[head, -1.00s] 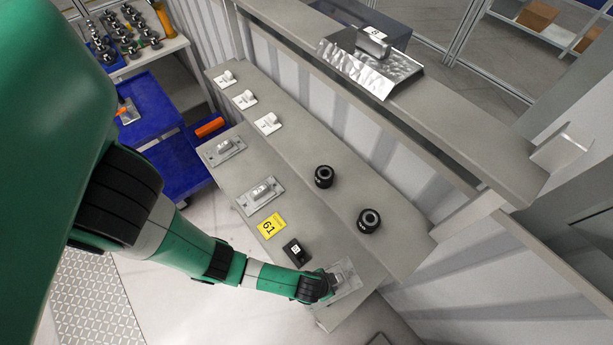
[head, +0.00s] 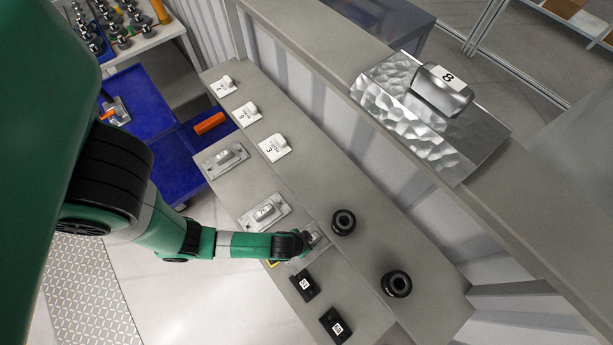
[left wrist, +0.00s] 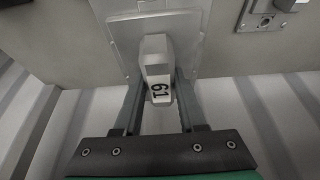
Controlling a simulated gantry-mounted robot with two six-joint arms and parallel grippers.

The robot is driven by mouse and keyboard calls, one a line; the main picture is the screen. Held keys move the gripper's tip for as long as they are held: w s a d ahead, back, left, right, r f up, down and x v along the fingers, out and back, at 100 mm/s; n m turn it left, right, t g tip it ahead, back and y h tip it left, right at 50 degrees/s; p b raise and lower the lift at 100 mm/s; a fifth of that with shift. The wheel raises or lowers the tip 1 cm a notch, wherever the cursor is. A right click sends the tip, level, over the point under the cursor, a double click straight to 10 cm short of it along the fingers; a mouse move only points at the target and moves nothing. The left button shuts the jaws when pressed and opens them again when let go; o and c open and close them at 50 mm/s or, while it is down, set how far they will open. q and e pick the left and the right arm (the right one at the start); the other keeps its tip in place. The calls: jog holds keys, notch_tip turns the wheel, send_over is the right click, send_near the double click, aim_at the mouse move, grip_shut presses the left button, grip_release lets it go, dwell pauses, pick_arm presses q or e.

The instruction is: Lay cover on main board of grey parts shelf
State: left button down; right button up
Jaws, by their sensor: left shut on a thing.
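My left gripper (head: 308,240) is shut on the handle of a grey metal cover (head: 318,243). In the left wrist view the cover's flat plate (left wrist: 155,35) lies beyond the handle, marked 61, between the two fingers. The cover is over the grey parts shelf's long board (head: 237,182), beside a similar plate with a handle (head: 265,212). A yellow label (head: 272,263) shows only partly under my wrist. I cannot tell whether the cover touches the board. My right gripper is not in view.
On the shelf stand two black rings (head: 343,221) (head: 396,283), black numbered blocks (head: 305,285) (head: 335,325), white numbered pieces (head: 275,147) and another handled plate (head: 226,158). A hammered metal plate with handle 8 (head: 405,112) lies on the upper ledge.

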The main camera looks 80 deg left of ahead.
aim_at(310, 225)
pick_arm(q)
jog(key=a+f+b, duration=0.1)
jog(key=a, duration=0.1)
jog(key=w+a+f+b, duration=0.1)
jog(key=a, duration=0.1)
jog(key=a+f+b, duration=0.1)
jog(key=a, duration=0.1)
jog(key=shift+w+a+f+b, duration=0.25)
jog(key=shift+w+f+b, duration=0.05)
jog(key=a+f, duration=0.2)
jog(key=w+a+f+b, duration=0.1)
jog(key=a+f, duration=0.1)
jog(key=shift+a+f, duration=0.2)
jog(key=shift+f, duration=0.15)
jog(key=f, duration=0.1)
jog(key=f+b, duration=0.2)
jog(key=shift+w+a, duration=0.1)
jog(key=shift+a, duration=0.15)
jog(key=shift+f, duration=0.3)
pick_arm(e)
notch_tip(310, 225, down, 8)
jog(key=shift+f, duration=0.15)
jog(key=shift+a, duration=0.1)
pick_arm(q)
jog(key=shift+f+b, duration=0.2)
jog(key=shift+b, duration=0.1)
jog(key=shift+c, duration=2.4)
grip_release()
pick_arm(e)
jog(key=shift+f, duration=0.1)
